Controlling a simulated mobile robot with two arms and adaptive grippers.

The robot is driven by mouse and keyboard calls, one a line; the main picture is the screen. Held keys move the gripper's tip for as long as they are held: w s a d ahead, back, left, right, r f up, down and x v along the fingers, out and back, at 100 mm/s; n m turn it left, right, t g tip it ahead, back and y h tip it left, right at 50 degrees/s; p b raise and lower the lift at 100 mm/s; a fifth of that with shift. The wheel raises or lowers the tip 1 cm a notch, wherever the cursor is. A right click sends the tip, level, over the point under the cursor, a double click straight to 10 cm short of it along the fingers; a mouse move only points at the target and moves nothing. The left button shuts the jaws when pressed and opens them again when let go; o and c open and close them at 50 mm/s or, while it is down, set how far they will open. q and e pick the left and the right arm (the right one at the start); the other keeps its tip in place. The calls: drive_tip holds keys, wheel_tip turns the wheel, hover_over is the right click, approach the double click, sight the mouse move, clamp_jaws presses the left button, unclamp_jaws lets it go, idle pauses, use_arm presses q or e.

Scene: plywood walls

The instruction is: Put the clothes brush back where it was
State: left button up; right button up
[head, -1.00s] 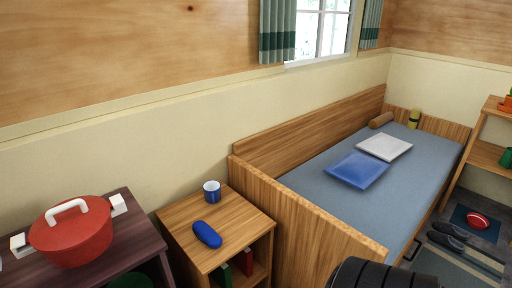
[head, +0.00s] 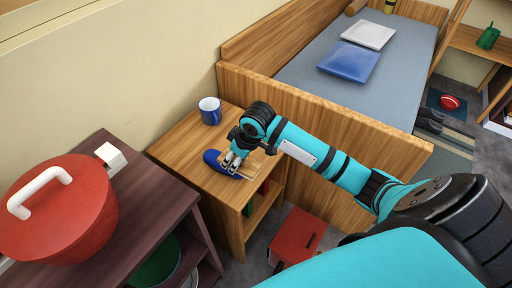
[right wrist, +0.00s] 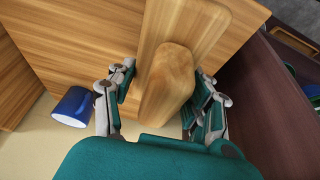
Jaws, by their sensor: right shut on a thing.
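The clothes brush is a wooden piece (right wrist: 168,85) with a rounded block and a flat handle. It lies between the fingers of my right gripper (right wrist: 166,82) in the right wrist view, and the fingers are shut on it. In the head view my right gripper (head: 236,156) is over the front part of the small wooden nightstand (head: 185,147), with a bit of the brush (head: 250,167) showing beside it. I cannot tell whether the brush touches the top. My left gripper is not in view.
A blue mug (head: 210,110) stands behind. A dark table with a red pot (head: 75,215) is at left, the bed's wooden end panel (head: 330,122) at right. A red box (head: 297,235) is on the floor.

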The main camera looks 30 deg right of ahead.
drive_tip(key=w+d+r+b, duration=0.5)
drive_tip(key=w+d, duration=0.5)
drive_tip(key=d, duration=0.2)
drive_tip(key=f, duration=0.5)
drive_tip(key=shift+s+d+b, duration=0.1)
drive_tip(key=shift+d+b, duration=0.1)
drive_tip(key=shift+b, duration=0.15)
drive_tip(key=shift+f+b, duration=0.35)
drive_tip(key=shift+f, duration=1.8)
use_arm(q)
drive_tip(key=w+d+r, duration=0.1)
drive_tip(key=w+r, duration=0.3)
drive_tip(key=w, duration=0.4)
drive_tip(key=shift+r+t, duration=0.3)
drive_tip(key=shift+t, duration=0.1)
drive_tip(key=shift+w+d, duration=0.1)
use_arm(e)
drive_tip(key=o, duration=1)
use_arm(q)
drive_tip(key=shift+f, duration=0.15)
